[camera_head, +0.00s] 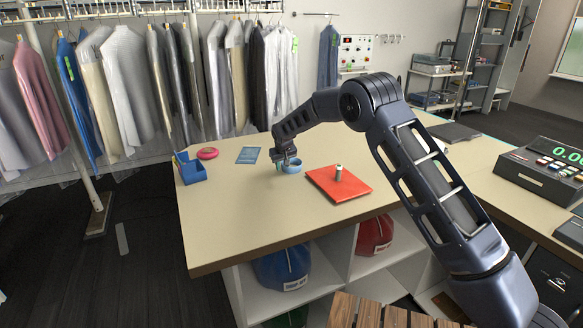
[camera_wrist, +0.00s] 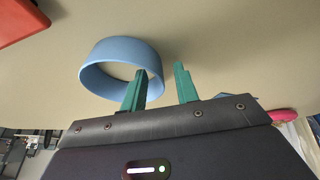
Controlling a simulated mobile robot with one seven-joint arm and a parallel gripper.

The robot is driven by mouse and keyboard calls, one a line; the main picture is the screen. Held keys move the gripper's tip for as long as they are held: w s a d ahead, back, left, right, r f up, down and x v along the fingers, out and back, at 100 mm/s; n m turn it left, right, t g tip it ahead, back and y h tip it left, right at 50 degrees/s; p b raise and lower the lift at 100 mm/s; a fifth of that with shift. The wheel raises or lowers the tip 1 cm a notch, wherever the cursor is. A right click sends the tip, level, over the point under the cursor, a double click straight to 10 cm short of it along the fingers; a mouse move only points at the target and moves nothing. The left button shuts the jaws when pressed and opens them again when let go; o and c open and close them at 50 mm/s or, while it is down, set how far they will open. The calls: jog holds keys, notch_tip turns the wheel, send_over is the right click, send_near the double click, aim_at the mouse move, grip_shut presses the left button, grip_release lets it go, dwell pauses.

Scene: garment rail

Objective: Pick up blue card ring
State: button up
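The blue card ring (camera_head: 292,166) lies on the beige counter, left of the red mat. In the wrist view the light blue ring (camera_wrist: 122,52) is an open band. My gripper (camera_head: 282,162) is low over the counter at the ring's left side. In the wrist view its two green fingertips (camera_wrist: 158,80) stand apart. One finger overlaps the ring's opening and the other is outside its wall. The ring's wall shows between or just beyond the fingers; I cannot tell whether they touch it.
A red mat (camera_head: 325,186) with a thread spool (camera_head: 339,173) lies to the right. A blue bin (camera_head: 190,170), a pink round item (camera_head: 207,153) and a blue card (camera_head: 248,155) are on the left. A register (camera_head: 545,165) stands far right. The front left counter is clear.

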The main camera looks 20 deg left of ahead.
jog(key=shift+w+f, duration=0.15)
jog(key=shift+f, duration=0.1)
grip_shut()
jog(key=shift+r, duration=0.15)
